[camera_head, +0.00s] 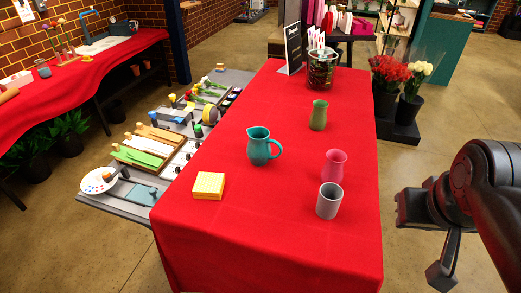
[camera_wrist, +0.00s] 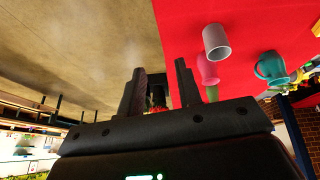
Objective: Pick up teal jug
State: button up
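The teal jug (camera_head: 259,147) stands upright on the red tablecloth, near the middle of the table, with its handle to the right in the head view. It also shows at the right of the wrist view (camera_wrist: 271,67), where the picture is turned over. My gripper (camera_wrist: 158,82) has its two dark fingers apart with nothing held between them. In the head view my arm is at the right, off the table's right side and well apart from the jug.
On the red table (camera_head: 240,240) stand a pink vase (camera_head: 334,165), a grey cup (camera_head: 329,201), an olive vase (camera_head: 318,115), a yellow block (camera_head: 208,186) and a dark glass container (camera_head: 321,72). Red flowers (camera_head: 389,72) stand beyond the right edge. The cloth's front is bare.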

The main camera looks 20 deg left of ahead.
jog(key=w+a+f+n+t+h, duration=0.1)
jog(key=w+a+n+h, duration=0.3)
jog(key=w+n, duration=0.4)
jog(key=w+a+f+n+h, duration=0.1)
jog(key=w+a+n+h, duration=0.25)
jog(key=w+n, duration=0.45)
jog(key=w+a+r+n+t+y, duration=0.1)
jog(key=a+n+t, duration=0.55)
jog(key=a, duration=0.65)
jog(key=w+a+n+t+y, duration=0.15)
jog(key=a+n+t, duration=0.45)
jog(key=a, duration=0.8)
jog(key=g+h, duration=0.1)
jog(key=g, duration=0.1)
send_near(280, 153)
jog(key=shift+s+n, duration=0.15)
jog(key=shift+n, duration=0.2)
jog(key=shift+d+f, duration=0.1)
jog(key=shift+f, duration=0.1)
jog(key=shift+w+d, duration=0.1)
jog(key=shift+w, duration=0.25)
jog(key=x, duration=1)
jog(key=shift+w+r, duration=0.15)
jog(key=shift+r, duration=0.05)
